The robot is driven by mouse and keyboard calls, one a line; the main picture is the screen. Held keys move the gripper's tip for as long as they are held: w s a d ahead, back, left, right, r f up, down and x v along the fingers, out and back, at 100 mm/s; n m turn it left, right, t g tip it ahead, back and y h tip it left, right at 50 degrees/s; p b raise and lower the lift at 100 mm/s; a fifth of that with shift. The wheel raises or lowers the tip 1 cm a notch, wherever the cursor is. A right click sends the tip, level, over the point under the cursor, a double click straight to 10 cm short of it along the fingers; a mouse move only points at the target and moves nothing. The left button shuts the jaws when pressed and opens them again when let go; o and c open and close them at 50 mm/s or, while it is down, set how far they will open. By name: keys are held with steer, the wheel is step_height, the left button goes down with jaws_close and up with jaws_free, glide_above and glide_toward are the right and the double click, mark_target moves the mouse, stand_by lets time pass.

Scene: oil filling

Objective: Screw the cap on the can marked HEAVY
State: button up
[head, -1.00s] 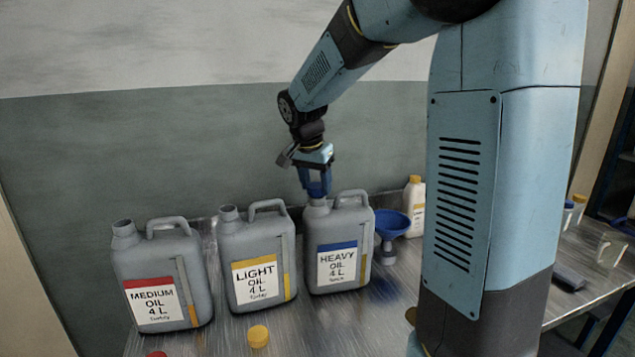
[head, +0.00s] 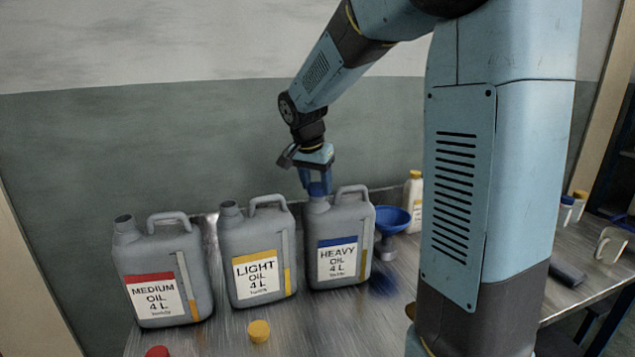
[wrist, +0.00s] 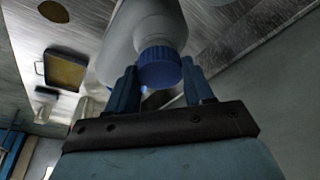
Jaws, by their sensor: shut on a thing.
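The grey HEAVY oil can (head: 337,245), with a blue-banded label, stands upright at the right end of a row of three cans. My gripper (head: 318,186) points down over its neck. In the wrist view, the blue fingers of my gripper (wrist: 160,88) are on both sides of a blue cap (wrist: 160,68), shut on it. The cap sits at the mouth of the can's pale neck (wrist: 158,32). How far it is threaded cannot be told. In the head view the fingers mostly hide the cap.
The LIGHT can (head: 256,258) and MEDIUM can (head: 160,278) stand open to the left. A yellow cap (head: 259,331) and red cap (head: 157,352) lie in front. A blue funnel (head: 391,220) and white bottle (head: 414,195) are close on the right.

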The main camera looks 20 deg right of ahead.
steer(key=shift+f, duration=0.45)
stand_by(0.3)
steer(key=o, duration=1.1)
steer(key=v, duration=1.4)
steer(key=s+d+f+n+t, duration=0.1)
steer(key=s+f+n, duration=0.1)
steer(key=s, duration=0.6)
steer(key=s+d+f+n+t+y, duration=0.1)
steer(key=s+n, duration=0.3)
steer(key=s, duration=0.4)
steer(key=s+d+f+n+t+y, duration=0.1)
steer(key=s+f+n, duration=0.2)
steer(key=s, duration=0.5)
steer(key=shift+s+d+f, duration=0.3)
steer(key=shift+s+f, duration=0.05)
steer(key=shift+f, duration=0.2)
steer(key=shift+c, duration=0.6)
